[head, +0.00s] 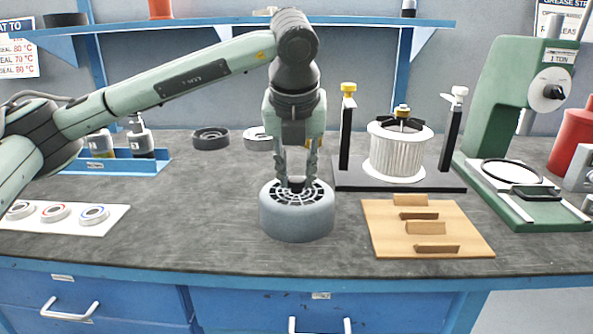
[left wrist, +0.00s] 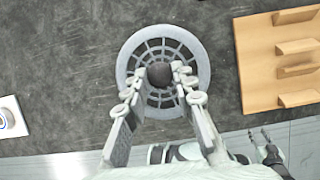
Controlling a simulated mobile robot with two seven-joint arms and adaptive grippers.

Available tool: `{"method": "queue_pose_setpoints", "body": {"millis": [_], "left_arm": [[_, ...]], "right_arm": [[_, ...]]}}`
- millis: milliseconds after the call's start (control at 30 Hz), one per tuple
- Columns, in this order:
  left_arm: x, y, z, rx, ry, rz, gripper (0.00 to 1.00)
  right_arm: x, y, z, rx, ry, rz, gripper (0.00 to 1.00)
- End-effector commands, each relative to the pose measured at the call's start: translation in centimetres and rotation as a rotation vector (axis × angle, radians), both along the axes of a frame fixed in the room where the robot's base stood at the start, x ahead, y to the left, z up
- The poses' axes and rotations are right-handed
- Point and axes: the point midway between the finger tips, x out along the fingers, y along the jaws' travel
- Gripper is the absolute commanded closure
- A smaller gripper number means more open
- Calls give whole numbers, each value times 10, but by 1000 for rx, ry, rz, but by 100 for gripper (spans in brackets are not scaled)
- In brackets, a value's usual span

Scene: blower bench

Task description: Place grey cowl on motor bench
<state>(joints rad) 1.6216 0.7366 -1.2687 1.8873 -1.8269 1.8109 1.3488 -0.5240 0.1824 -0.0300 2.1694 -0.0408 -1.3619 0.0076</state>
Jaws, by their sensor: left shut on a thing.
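The grey cowl (head: 297,218) is a round, short drum with a slotted grille on top. It sits on the dark bench top (head: 200,225), near the middle front. In the left wrist view the cowl (left wrist: 127,75) shows from above, with a dark round knob (left wrist: 160,74) at its centre. My left gripper (head: 297,182) points straight down over the cowl, and its fingertips (left wrist: 160,82) are closed on the central knob. Whether the cowl's underside touches the bench is hard to tell, but it looks level. My right gripper is not seen in the head view.
A wooden slotted rack (head: 380,235) lies right of the cowl. Behind it, a black stand (head: 345,180) holds a white pleated cylinder (head: 397,155) between two posts. A green press (head: 505,110) stands far right. A white tray with rings (head: 110,222) and a blue bin (head: 120,165) are left.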

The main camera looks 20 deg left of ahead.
Motion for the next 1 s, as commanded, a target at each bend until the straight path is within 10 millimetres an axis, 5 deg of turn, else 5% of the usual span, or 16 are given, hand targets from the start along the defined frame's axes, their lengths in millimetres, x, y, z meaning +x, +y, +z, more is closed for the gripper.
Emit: {"method": "queue_pose_setpoints", "body": {"millis": [100, 133, 300, 667, 1000], "left_arm": [[0, 0, -1, -1, -1, 0, 100], [0, 0, -1, 0, 0, 0, 72], [0, 0, 0, 0, 0, 0, 54], [-1, -1, 3, -1, -1, 0, 54], [-24, -8, 64, -1, -5, -2, 54]], "right_arm": [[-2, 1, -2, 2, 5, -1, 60], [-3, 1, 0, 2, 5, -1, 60], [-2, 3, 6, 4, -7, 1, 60], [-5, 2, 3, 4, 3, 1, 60], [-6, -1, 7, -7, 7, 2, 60]]}}
